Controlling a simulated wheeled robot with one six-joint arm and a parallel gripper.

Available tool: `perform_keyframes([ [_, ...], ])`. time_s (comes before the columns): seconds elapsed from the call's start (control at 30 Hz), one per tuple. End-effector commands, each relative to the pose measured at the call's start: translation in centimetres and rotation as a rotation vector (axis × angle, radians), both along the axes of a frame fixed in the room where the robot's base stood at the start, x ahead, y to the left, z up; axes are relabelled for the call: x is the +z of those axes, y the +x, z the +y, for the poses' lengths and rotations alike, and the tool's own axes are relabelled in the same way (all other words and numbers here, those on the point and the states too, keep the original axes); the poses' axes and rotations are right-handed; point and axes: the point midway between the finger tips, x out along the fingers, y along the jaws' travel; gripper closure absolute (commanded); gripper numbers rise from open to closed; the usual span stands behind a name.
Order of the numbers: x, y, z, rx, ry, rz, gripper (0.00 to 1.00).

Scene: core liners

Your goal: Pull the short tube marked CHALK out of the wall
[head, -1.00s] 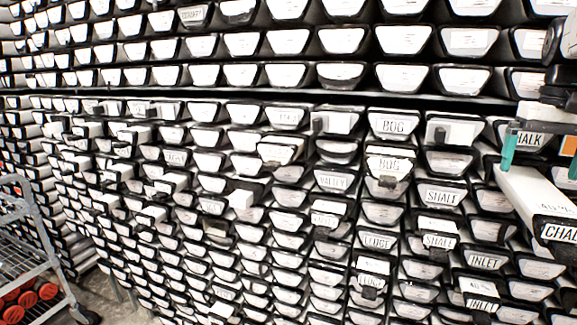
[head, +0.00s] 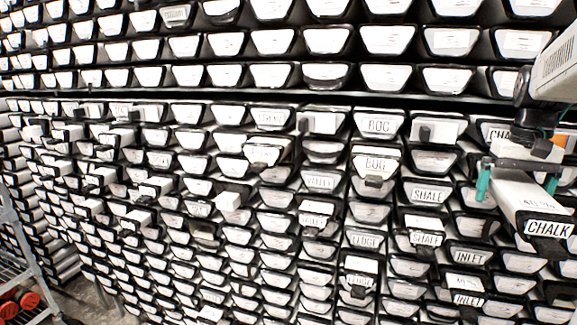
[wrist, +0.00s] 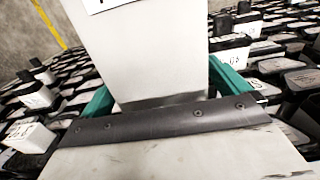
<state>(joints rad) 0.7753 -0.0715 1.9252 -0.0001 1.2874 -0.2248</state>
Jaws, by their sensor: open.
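A white tube with a black end and a CHALK label (head: 548,228) sticks far out of the wall at the right of the head view. Fainter print shows on its top. A second CHALK label (head: 497,133) is on a tube end higher up, partly hidden by my arm; I cannot tell its length. My gripper (head: 518,180) is open, its teal fingers on either side of the protruding tube, behind its labelled end. In the wrist view, a white tube body (wrist: 145,50) lies between the fingers (wrist: 165,95). I cannot tell whether they touch it.
Rows of black-rimmed tube ends fill the wall. Several stick out, including a SHALE tube (head: 425,239) and a BOG tube (head: 375,164) left of my gripper. A grey cart (head: 28,255) with red round items stands at the lower left.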

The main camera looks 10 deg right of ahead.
Motion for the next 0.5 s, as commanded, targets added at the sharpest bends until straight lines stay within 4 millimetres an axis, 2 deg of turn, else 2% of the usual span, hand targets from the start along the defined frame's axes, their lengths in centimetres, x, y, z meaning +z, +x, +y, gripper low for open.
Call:
perform_keyframes([
  [0.13, 0.01, 0.00, 0.00, 0.000, 0.000, 0.000, 0.00],
  [0.17, 0.01, 0.00, 0.00, 0.000, 0.000, 0.000, 0.03],
  [0.4, 0.03, -0.01, 0.00, 0.000, 0.000, 0.000, 0.70],
  [0.47, 0.15, 0.01, -0.03, 0.000, -0.002, -0.002, 0.83],
  [0.5, 0.17, 0.01, -0.03, 0.000, -0.002, -0.002, 0.83],
])
